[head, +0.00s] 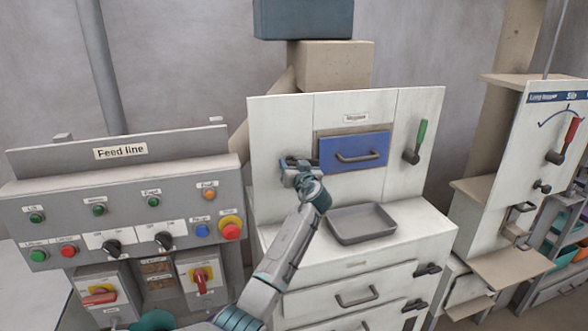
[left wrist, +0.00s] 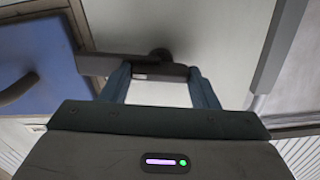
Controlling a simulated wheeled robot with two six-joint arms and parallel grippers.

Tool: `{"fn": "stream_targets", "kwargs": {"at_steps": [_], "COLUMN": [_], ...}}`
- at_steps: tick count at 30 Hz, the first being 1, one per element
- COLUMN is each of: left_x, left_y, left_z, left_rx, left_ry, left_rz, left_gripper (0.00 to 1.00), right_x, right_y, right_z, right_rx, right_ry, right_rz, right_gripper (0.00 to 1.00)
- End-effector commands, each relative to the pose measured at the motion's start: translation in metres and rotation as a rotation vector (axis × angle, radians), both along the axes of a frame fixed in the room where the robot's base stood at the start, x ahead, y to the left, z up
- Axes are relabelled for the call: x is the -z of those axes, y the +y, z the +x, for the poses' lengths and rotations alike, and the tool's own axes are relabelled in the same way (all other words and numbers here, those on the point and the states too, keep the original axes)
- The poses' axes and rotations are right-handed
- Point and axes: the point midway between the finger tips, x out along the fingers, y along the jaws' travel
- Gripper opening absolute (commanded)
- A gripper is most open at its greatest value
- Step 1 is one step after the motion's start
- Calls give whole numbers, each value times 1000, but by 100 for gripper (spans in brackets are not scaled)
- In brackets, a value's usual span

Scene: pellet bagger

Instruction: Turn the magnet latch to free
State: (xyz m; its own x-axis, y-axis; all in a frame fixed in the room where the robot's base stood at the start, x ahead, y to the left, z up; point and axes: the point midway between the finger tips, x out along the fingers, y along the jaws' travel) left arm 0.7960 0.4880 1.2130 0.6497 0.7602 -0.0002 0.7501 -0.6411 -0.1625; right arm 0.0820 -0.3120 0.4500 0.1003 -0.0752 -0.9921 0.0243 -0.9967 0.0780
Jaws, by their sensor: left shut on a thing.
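The magnet latch (head: 292,161) is a dark bar on the white cabinet panel, left of the blue drawer (head: 345,153). My left gripper (head: 303,170) is at the latch and hides part of it. In the left wrist view the gripper (left wrist: 160,78) is shut around the grey latch bar (left wrist: 110,65). There the bar lies nearly level, with its far end over the frame beside the blue drawer (left wrist: 35,75). A round dark pivot shows behind the bar. My right gripper is not in view.
A grey metal tray (head: 361,239) sits on the cabinet ledge below the drawer. A green-handled lever (head: 420,138) is right of the drawer. The Feed line panel (head: 120,215) with buttons and knobs stands left; another lever panel (head: 545,150) stands right.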

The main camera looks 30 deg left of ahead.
Motion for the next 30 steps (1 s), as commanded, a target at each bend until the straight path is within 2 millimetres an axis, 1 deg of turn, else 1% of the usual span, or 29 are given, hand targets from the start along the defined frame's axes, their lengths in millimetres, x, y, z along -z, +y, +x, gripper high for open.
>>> {"fn": "stream_targets", "kwargs": {"at_steps": [1,3,12,20,30], "left_x": [4,4,2,2,2], "left_y": [0,-1,-1,-1,-2], "left_z": [0,0,1,2,2], "left_rx": [1,1,0,0,0], "left_ry": [27,74,290,479,726], "left_rz": [23,63,247,407,618], "left_gripper": [32,32,32,32,32], "right_x": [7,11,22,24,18], "right_y": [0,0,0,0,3], "right_z": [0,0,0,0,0], "right_rx": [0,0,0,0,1], "right_ry": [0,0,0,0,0], "right_rz": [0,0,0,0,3], "right_gripper": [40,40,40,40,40]}}
